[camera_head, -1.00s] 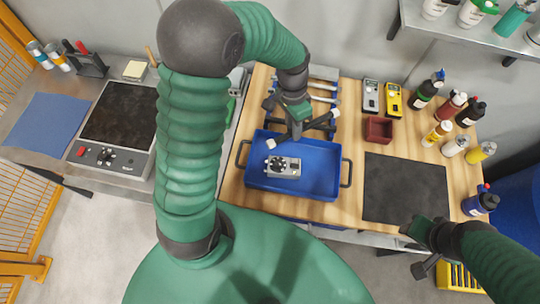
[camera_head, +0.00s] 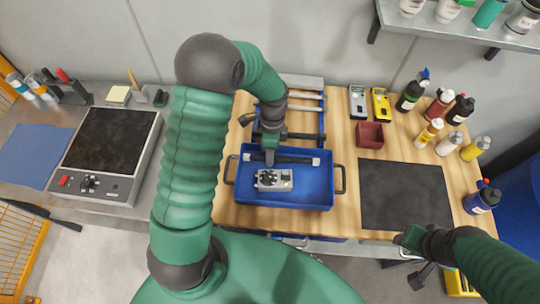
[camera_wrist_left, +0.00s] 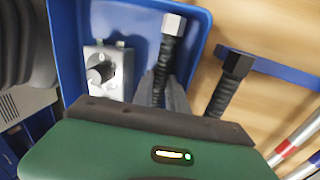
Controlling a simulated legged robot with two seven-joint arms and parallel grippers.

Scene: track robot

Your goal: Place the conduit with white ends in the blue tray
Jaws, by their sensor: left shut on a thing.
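The conduit with white ends (camera_head: 296,159) is black and ribbed. It lies crosswise within the far part of the blue tray (camera_head: 285,198); I cannot tell whether it touches the floor. My left gripper (camera_head: 270,157) is shut on it left of its middle. In the left wrist view the fingers (camera_wrist_left: 164,92) close around the conduit (camera_wrist_left: 167,55), with one pale end visible. My right gripper (camera_head: 410,250) is at the table's front edge, away from the tray, its jaws unclear.
A grey device with a dial (camera_head: 274,180) sits in the tray in front of the conduit. A dark-ended conduit (camera_wrist_left: 226,88) lies beyond the tray, near the rack (camera_head: 305,110). A red bin (camera_head: 370,136), black mat (camera_head: 405,194) and several bottles are to the right.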

